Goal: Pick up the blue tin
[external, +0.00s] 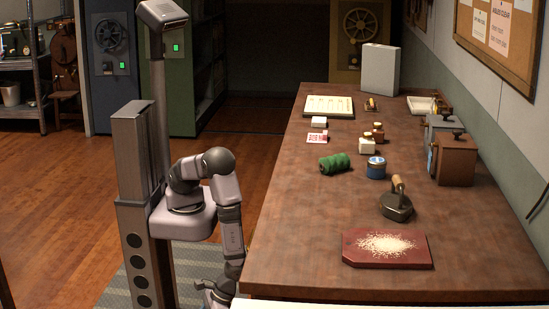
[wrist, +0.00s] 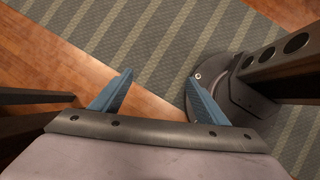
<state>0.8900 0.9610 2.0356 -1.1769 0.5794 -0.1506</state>
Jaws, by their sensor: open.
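The blue tin (external: 376,168) stands upright on the brown table, right of a green roll of twine (external: 335,163). It is small and round, with a pale band around it. My gripper (external: 215,293) hangs low at the left side of the table, below the tabletop and well away from the tin. In the wrist view my gripper (wrist: 158,98) shows two blue fingers spread wide with nothing between them. The wrist camera looks down at the floor, and the tin is not in that view.
The table (external: 300,240) lies to the right of my arm. A red board with pale grains (external: 388,246) and a dark weight with a handle (external: 397,202) are nearer than the tin.

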